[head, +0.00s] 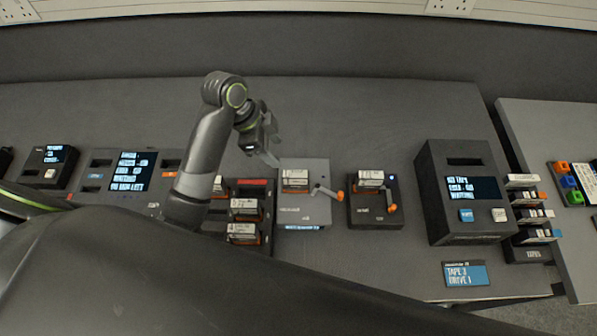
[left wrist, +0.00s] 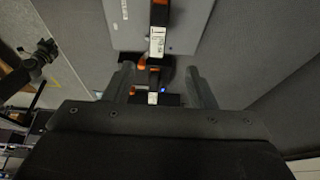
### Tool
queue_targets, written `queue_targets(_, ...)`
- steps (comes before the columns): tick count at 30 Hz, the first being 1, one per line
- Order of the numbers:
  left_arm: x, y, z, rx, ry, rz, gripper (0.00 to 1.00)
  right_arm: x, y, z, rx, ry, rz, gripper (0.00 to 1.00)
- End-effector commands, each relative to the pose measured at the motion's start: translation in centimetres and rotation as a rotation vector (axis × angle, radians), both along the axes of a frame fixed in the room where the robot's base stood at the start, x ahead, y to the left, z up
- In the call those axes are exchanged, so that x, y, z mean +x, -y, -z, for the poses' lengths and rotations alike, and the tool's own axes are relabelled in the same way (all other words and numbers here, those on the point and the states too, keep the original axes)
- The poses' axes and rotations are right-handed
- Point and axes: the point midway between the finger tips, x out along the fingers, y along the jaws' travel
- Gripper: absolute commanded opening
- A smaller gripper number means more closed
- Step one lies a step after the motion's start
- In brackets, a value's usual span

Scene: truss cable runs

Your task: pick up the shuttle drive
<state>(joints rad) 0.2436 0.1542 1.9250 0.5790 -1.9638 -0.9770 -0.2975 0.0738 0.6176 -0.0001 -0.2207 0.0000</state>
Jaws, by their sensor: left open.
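I cannot read which item is named the shuttle drive. A white-labelled cartridge (head: 295,179) sits on a light grey plate (head: 303,215) with an orange-tipped lever. Another white-labelled cartridge (head: 370,179) sits on a small black dock (head: 375,214) with a blue light. My left gripper (head: 270,152) is open and empty, above and behind the grey plate. In the left wrist view, its spread fingers (left wrist: 160,88) frame a white-labelled cartridge with orange parts (left wrist: 155,82); a second one (left wrist: 157,38) lies on the grey plate (left wrist: 188,22). My right gripper is not visible.
A rack of labelled cartridges (head: 243,228) stands left of the grey plate. A black console with a screen (head: 460,212) and a cartridge stack (head: 527,213) stand at right. A screen panel (head: 130,171) is at left. The desk behind the dock is clear.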

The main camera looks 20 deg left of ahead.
Motion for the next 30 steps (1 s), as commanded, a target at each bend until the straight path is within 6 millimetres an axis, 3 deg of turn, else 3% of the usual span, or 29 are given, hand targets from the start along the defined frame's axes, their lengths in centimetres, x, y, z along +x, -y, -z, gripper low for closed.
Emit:
queue_targets(5, 0.2, 1.6, 3.4, -0.004, -0.008, -0.001, 0.51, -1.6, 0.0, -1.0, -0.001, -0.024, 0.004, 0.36)
queue_targets(12, 0.7, 3.2, 7.5, -0.001, -0.005, 0.0, 0.51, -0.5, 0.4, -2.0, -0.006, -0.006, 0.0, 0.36)
queue_targets(18, 1.0, 3.8, 9.4, 0.0, -0.002, 0.0, 0.51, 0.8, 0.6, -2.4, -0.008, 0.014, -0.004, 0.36)
queue_targets(25, 1.0, 4.2, 10.3, -0.001, -0.003, -0.001, 0.51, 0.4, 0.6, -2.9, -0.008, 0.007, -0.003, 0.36)
queue_targets(30, 1.0, 4.8, 12.0, 0.001, -0.005, 0.0, 0.51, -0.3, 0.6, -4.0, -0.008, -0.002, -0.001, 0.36)
